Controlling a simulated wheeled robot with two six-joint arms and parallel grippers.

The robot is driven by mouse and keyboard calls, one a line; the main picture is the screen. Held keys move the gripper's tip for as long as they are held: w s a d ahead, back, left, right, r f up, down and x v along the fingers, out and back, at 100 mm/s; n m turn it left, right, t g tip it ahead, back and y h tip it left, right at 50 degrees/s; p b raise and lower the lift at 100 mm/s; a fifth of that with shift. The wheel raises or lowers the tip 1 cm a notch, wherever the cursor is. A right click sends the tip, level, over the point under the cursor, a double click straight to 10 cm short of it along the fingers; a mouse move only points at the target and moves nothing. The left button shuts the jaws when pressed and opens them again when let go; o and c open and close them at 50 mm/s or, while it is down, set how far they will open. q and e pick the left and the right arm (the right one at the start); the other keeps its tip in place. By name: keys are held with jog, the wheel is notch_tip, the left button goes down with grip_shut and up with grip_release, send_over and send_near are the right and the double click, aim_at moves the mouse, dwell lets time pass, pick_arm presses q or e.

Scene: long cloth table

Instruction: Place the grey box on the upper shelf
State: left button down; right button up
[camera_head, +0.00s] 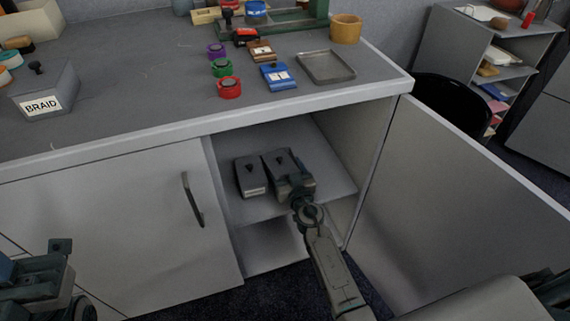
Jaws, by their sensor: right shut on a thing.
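A grey box (276,158) with a dark knob is in the open cabinet, at the upper shelf (325,185). My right gripper (294,184) reaches in from the front and is shut on this box, hiding part of it. A second grey box (250,177) with a knob and a pale label stands close on its left. I cannot tell whether the held box rests fully on the shelf. Another grey box (60,90), labelled BRAID, sits on the tabletop at the left. My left gripper (48,262) is at the lower left, away from the boxes; its jaws are unclear.
The cabinet door (460,190) stands open on the right; a closed door with a handle (193,199) is on the left. The lower shelf space (268,245) looks empty. The tabletop holds several colored rings, a metal tray (326,67) and a wooden cup (346,29).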

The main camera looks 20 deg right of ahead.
jog(key=shift+s, duration=0.15)
jog(key=shift+f, duration=0.2)
jog(key=o, duration=1.1)
